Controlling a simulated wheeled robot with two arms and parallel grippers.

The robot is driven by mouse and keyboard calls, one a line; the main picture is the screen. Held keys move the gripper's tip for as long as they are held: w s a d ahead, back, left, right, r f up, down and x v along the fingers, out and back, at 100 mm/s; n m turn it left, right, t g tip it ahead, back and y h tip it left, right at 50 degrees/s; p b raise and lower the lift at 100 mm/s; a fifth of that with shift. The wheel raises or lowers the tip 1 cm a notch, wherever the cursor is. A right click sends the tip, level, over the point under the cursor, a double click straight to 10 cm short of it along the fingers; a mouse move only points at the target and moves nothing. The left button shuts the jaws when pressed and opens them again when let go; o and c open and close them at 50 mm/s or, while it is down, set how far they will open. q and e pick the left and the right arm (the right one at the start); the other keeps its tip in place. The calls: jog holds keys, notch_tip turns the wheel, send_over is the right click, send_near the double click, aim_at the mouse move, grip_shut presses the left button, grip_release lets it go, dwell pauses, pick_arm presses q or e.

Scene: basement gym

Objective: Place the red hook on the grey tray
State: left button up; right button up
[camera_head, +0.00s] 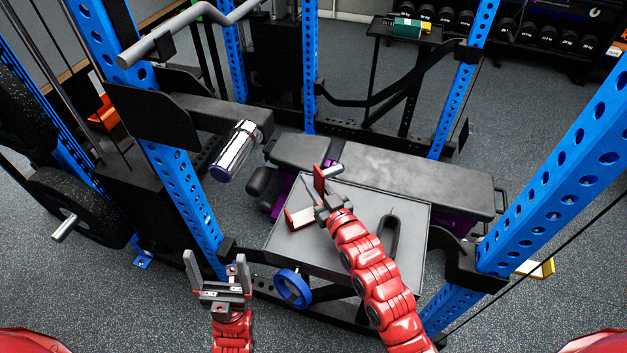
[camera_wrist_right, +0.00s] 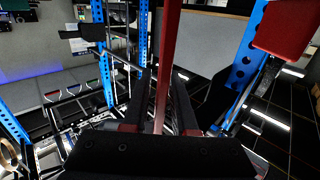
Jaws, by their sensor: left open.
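The grey tray (camera_head: 414,235) is a flat, roughly square surface in the middle of the head view, in front of the black bench. My right gripper (camera_head: 316,200) is over its far left part in that view and is shut on the red hook (camera_head: 320,180). The hook has a red upright plate, a short grey peg, and a red and pale end at the lower left. In the right wrist view a red bar of the hook (camera_wrist_right: 171,50) stands between the dark fingers (camera_wrist_right: 160,100). I cannot tell whether the hook touches the tray. My left gripper (camera_head: 217,268) is open and empty, left of the tray.
A black slotted piece (camera_head: 378,240) lies on the tray's right side. Blue rack posts (camera_head: 550,175) stand on both sides. A black padded bench (camera_head: 415,185) is behind the tray, and a blue ring (camera_head: 292,288) is at its front left.

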aim_at(323, 195)
jog(key=shift+o, duration=0.7)
jog(key=b+v, duration=0.2)
jog(key=v, duration=0.5)
jog(key=shift+s+d, duration=0.1)
jog(key=shift+s, duration=0.2)
jog(key=shift+r, duration=0.15)
